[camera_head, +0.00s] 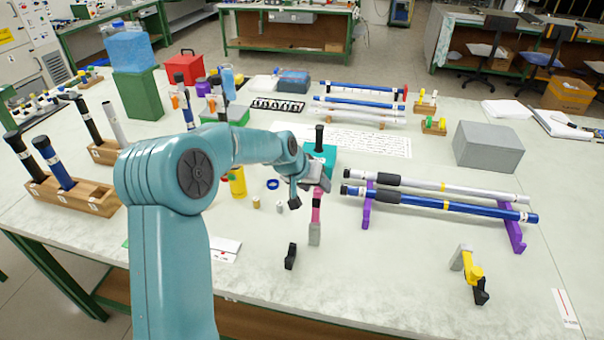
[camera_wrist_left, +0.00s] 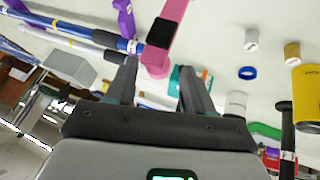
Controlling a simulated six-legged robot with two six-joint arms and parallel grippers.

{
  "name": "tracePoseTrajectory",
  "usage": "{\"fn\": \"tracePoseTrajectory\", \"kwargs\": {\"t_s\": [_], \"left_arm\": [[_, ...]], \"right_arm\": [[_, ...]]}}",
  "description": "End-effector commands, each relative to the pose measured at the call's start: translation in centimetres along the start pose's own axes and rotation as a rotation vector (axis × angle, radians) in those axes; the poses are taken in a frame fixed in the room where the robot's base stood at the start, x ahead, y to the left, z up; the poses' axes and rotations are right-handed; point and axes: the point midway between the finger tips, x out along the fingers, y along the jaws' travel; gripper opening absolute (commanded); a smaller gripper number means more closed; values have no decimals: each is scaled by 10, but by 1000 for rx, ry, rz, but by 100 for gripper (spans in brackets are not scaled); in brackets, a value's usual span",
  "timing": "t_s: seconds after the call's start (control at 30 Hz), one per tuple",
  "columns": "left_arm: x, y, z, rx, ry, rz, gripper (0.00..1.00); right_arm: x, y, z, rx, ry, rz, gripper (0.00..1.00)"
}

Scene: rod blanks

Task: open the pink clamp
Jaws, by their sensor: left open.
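The pink clamp (camera_head: 316,212) stands on the table near the middle, with a grey block at its lower end. In the left wrist view, its pink bar (camera_wrist_left: 168,40) runs down toward the fingers and carries a black pad. My left gripper (camera_head: 312,184) is at the clamp's upper end and partly hides it. In the wrist view, the open left gripper (camera_wrist_left: 158,72) has a finger on each side of the bar's end. I cannot tell whether that end lies between the fingers or just beyond them. My right gripper is not in view.
Blue and silver rods lie on purple stands (camera_head: 366,205) to the right. A small black piece (camera_head: 290,256) is close to the pink clamp. A teal block (camera_head: 322,160) stands behind my gripper. The front middle table is mostly clear.

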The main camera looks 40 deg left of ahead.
Motion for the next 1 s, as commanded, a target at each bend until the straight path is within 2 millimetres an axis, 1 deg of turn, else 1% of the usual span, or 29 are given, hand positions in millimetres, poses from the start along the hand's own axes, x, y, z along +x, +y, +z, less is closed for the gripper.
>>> {"fn": "tracePoseTrajectory", "kwargs": {"t_s": [0.03,0.1,0.3,0.4,0.5,0.6,0.7,1.0], "left_arm": [[-13,0,-1,1,7,-1,52],[-33,0,0,2,7,-1,52],[-85,0,0,2,5,-1,52],[-104,1,1,2,3,-1,52],[-118,1,1,2,1,-1,52],[-126,1,1,2,-1,-2,52],[-128,1,2,2,-2,-2,52],[-129,1,1,2,-2,-2,52]], "right_arm": [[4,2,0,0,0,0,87],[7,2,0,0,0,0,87],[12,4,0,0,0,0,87],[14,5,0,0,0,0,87],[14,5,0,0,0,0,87],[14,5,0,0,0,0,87],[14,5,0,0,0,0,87],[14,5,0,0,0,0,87]]}}
